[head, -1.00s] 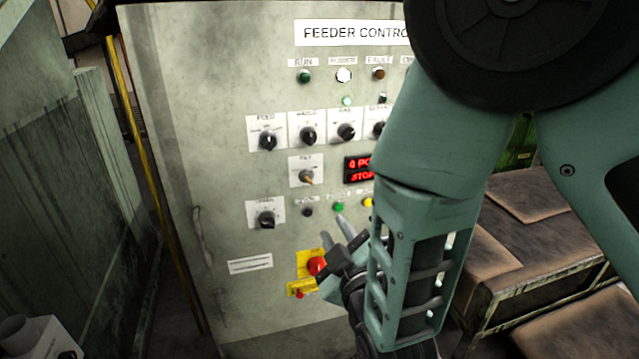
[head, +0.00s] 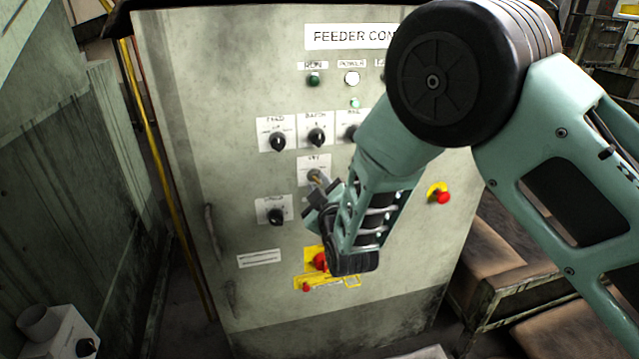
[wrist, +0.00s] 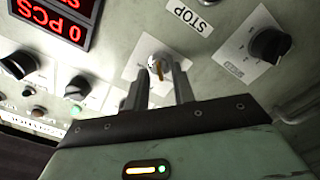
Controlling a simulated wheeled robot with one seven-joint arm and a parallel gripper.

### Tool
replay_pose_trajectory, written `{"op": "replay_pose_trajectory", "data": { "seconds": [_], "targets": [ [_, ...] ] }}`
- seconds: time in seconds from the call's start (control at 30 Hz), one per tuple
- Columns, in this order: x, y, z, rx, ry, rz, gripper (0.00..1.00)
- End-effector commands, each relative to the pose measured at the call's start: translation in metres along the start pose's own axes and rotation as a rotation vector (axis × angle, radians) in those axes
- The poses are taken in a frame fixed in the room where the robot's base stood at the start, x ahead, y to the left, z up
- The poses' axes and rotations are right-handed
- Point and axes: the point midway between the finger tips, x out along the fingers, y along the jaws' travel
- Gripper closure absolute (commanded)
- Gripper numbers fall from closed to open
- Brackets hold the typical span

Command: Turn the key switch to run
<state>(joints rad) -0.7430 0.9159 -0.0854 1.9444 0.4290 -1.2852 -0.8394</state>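The key switch, a small brass key on a white plate (head: 313,164), sits in the middle of the grey feeder control panel (head: 245,100). In the wrist view the key (wrist: 157,66) stands in a round silver lock. My gripper (wrist: 160,75) is open, with its two fingers parted and pointing at the panel. The key shows between the fingertips, with a gap on each side; whether the tips reach past it I cannot tell. In the head view my gripper (head: 322,186) is right at the key plate, and my arm hides part of the panel. A label STOP (wrist: 188,14) is near the switch.
Black knobs surround the switch, including one at its lower left (head: 274,215) that also shows in the wrist view (wrist: 268,44). A red knob on yellow (head: 320,261) is below, and a red button (head: 443,197) is at the right. A red display (wrist: 55,20) is nearby.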

Motion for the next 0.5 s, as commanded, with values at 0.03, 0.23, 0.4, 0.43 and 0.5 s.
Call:
{"op": "replay_pose_trajectory", "data": {
  "seconds": [0.03,0.23,0.4,0.43,0.5],
  "targets": [
    [0.0018,0.0002,0.0000,0.000,0.000,0.000,0.75],
    [0.0032,-0.0002,0.0001,0.000,0.000,-0.001,0.75],
    [0.0030,-0.0002,0.0000,0.000,0.000,-0.001,0.97],
    [0.0030,-0.0002,0.0000,0.000,0.000,-0.001,1.00],
    [0.0029,-0.0001,0.0000,0.000,0.000,-0.001,1.00]
  ]
}}
